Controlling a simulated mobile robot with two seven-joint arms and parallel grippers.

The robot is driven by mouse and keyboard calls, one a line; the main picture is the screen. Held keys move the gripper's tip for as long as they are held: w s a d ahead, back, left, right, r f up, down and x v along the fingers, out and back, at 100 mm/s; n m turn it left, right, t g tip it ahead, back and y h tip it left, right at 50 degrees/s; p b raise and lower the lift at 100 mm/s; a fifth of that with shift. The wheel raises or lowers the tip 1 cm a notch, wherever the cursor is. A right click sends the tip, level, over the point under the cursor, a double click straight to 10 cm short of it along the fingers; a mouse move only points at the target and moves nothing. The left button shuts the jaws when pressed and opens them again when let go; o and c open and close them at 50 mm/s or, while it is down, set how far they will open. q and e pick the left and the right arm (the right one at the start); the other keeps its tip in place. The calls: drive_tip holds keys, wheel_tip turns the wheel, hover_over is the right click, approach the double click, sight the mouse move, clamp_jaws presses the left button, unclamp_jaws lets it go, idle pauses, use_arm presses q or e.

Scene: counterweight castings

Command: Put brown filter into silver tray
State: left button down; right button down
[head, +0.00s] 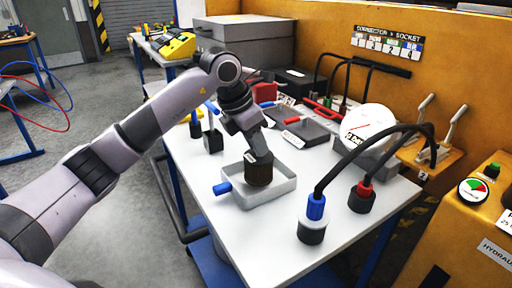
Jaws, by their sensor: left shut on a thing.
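The brown filter (259,174) is a short dark brown cylinder in the head view. My left gripper (258,158) points down from above and is shut on its top. The filter is over or in the silver tray (286,187), a shallow light-grey rectangular tray on the white table. I cannot tell whether the filter's bottom touches the tray floor. The gripper's fingertips are partly hidden by the gripper body and the filter. My right gripper is not in view.
A blue-handled object (223,188) lies at the tray's left edge. Cabled blue (315,207) and red (363,190) connectors stand to the right. The white table's front is clear.

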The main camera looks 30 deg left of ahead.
use_arm(q)
drive_tip(key=shift+f, duration=0.65)
drive_tip(key=shift+f, duration=0.15)
drive_tip(key=c, duration=1)
unclamp_jaws()
drive_tip(key=shift+o, duration=0.2)
drive_tip(key=v, duration=1.2)
